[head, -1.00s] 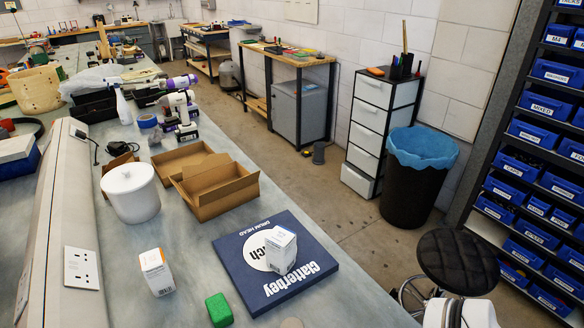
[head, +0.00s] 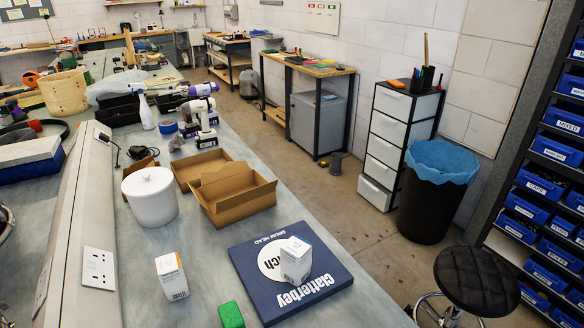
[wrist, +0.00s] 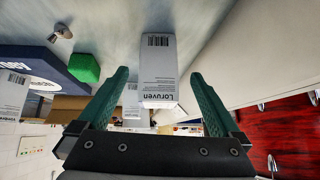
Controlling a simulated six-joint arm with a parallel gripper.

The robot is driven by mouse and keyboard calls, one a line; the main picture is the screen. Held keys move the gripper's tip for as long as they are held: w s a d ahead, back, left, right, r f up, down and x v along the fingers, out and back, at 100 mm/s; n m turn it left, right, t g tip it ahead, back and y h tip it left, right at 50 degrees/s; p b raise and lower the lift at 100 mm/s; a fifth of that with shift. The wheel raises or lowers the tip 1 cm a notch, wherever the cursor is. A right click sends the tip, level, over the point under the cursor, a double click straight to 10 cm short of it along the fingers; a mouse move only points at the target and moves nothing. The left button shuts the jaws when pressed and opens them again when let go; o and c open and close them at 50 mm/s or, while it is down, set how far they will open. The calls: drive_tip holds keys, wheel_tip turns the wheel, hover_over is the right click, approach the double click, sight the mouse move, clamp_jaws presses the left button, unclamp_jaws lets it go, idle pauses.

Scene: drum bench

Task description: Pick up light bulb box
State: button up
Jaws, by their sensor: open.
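A small white carton with an orange top edge (head: 172,277) stands on the bench, left of the green block. In the wrist view a white carton (wrist: 160,80), with a barcode and the word Loruven, lies between and beyond my finger tips, seemingly the same one. A second white carton (head: 296,260) stands on the dark blue drum head box (head: 325,287); it also shows at the left of the wrist view (wrist: 12,95). I cannot read which is the light bulb box. My gripper (wrist: 160,73) is open, with green fingers either side of the Loruven carton. The head view does not show it.
A green block (head: 231,315) lies between the near carton and the blue box. A white lidded tub (head: 150,197) and open cardboard trays (head: 235,197) stand behind. A grey socket trunking (head: 75,225) runs along the left. Bare bench lies around the near carton.

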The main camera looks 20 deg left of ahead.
drive_tip(key=shift+n+t, duration=0.3)
drive_tip(key=shift+t, duration=0.1)
drive_tip(key=w+a+f, duration=0.2)
drive_tip(key=w+a, duration=0.1)
drive_tip(key=w+a+f, duration=0.1)
drive_tip(key=a, duration=0.1)
drive_tip(key=shift+w+f, duration=0.2)
drive_tip(key=shift+f, duration=0.15)
drive_tip(key=shift+r, duration=0.1)
drive_tip(key=c, duration=1.2)
